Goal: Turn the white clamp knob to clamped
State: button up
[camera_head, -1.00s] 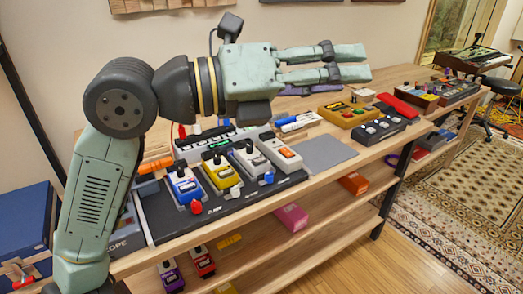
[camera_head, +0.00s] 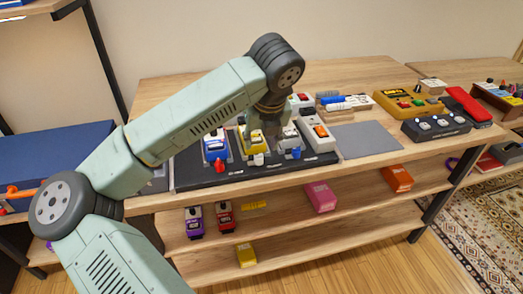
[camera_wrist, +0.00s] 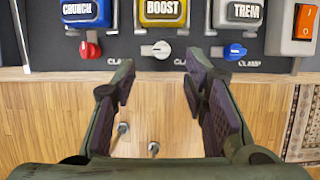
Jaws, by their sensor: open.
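The white clamp knob (camera_wrist: 156,50) sits on the front strip of the dark pedalboard, just below the yellow BOOST pedal (camera_wrist: 163,12). Its lever lies roughly sideways in the wrist view, with CLAMP lettering to its right. The knob also shows in the head view (camera_head: 259,159) in front of the yellow pedal (camera_head: 255,143). My gripper (camera_wrist: 161,72) is open and empty, its fingers on either side of the knob's line but apart from it in the picture. In the head view my gripper (camera_head: 265,123) points down over the pedals, its tips hard to make out.
A red knob (camera_wrist: 90,50) by the blue CRUNCH pedal (camera_wrist: 86,12) and a blue knob (camera_wrist: 235,52) by the TREM pedal (camera_wrist: 239,12) flank the white one. A grey pedal with an orange switch (camera_wrist: 304,22) stands right. The grey mat (camera_head: 364,139) is clear.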

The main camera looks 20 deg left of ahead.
aim_at(259, 155)
jog(key=p+x, duration=0.1)
jog(key=x, duration=0.6)
jog(key=shift+w+d+f+p, duration=0.1)
jog(key=shift+w+f+p, duration=0.05)
jog(key=shift+p, duration=0.15)
jog(key=shift+c, duration=0.2)
grip_shut()
